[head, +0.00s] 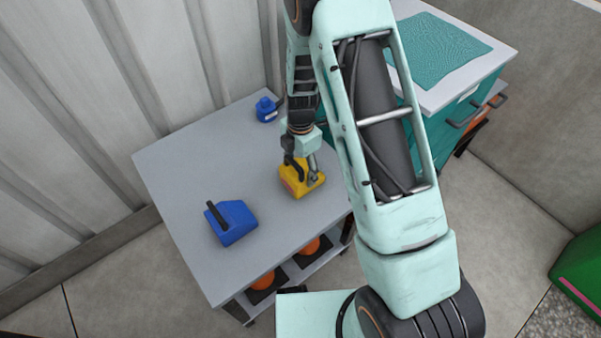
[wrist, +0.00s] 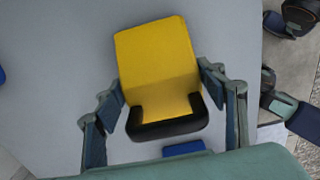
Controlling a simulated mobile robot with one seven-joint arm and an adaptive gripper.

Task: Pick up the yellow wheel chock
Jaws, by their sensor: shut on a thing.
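The yellow wheel chock (head: 296,184) is on or just above the grey table top, near its right edge in the head view. It has a black handle, partly hidden by my gripper (head: 301,168). In the wrist view the yellow wheel chock (wrist: 158,62) fills the middle, with its dark handle end toward me. The fingers of my gripper (wrist: 165,103) are on either side of the chock near its dark end, shut on it. I cannot tell whether the chock is lifted off the table.
A blue chock (head: 233,224) with a black handle lies on the grey table (head: 180,160) at the front left. A small blue container (head: 266,109) stands at the back. Orange things (head: 264,281) sit on the shelf below. A teal cabinet (head: 450,100) stands to the right.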

